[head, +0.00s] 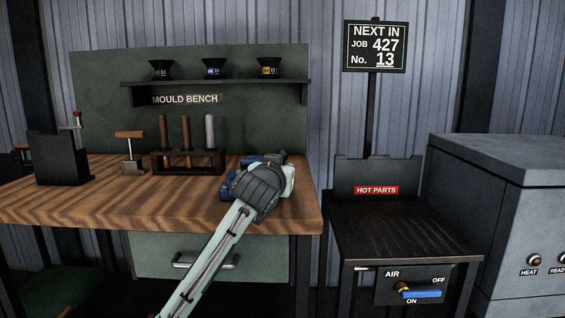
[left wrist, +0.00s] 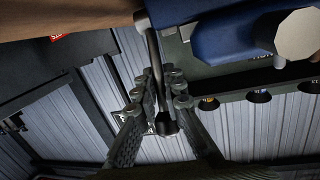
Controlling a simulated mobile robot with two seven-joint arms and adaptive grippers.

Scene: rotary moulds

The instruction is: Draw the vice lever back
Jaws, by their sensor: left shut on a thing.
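The blue vice (head: 227,186) sits at the right front of the wooden bench, mostly hidden behind my left wrist in the head view. In the left wrist view the blue vice body (left wrist: 232,35) fills the top right. The vice lever (left wrist: 154,52) is a thin dark rod that runs down from a pale hub beside the body, with a dark knob at its lower end. My left gripper (left wrist: 165,88) is shut on the lever, with fingers on either side of the rod. In the head view the fingertips are hidden. My right gripper is not in view.
The bench (head: 110,203) holds a rack of handled tools (head: 188,160), a small wooden-handled press (head: 131,160) and a black box (head: 58,158). A shelf (head: 215,88) with several cups is above. The hot parts table (head: 395,230) stands to the right, beyond a gap.

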